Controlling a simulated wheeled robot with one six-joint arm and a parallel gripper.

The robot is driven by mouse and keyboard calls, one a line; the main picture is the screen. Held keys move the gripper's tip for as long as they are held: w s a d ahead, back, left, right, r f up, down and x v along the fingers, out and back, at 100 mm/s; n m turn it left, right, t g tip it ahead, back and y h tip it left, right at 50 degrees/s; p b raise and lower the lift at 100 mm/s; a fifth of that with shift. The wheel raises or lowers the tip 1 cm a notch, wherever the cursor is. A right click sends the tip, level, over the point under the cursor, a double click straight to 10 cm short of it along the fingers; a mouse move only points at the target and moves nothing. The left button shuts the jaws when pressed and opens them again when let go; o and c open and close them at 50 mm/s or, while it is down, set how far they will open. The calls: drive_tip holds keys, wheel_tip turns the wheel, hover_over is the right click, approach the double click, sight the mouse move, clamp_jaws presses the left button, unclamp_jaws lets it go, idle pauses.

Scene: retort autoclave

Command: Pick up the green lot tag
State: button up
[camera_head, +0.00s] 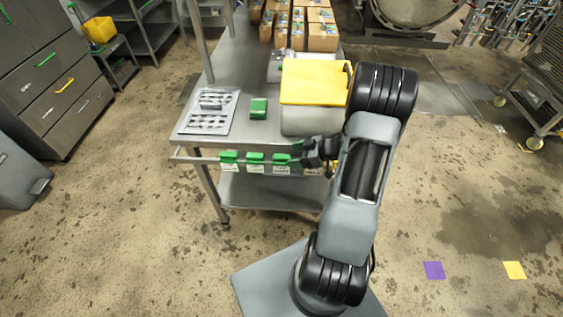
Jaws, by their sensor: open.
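Several green tags with white lower parts hang in a row along the front rail of the steel table. They include a left tag (229,160), a middle tag (255,161) and a right tag (281,162). A separate small green block (258,108) lies on the tabletop; I cannot tell whether it is also a tag. My gripper (299,155) is open at the rail, just right of the right tag, with its fingers pointing left. Green shows at its upper finger. Whether the fingers touch the right tag is too small to tell, and the arm hides the rail beyond.
The steel table (188,125) carries a grey moulded tray (209,121), a bin with a yellow lid (312,82) close behind my gripper, and cardboard boxes (320,38) at the back. A wheeled rack (540,85) stands at right.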

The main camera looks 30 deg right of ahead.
sight(282, 156)
drive_tip(key=shift+x, duration=2.9)
drive_tip(key=shift+s, duration=0.1)
drive_tip(key=shift+c, duration=0.4)
drive_tip(key=shift+r, duration=0.15)
drive_tip(key=c, duration=1.1)
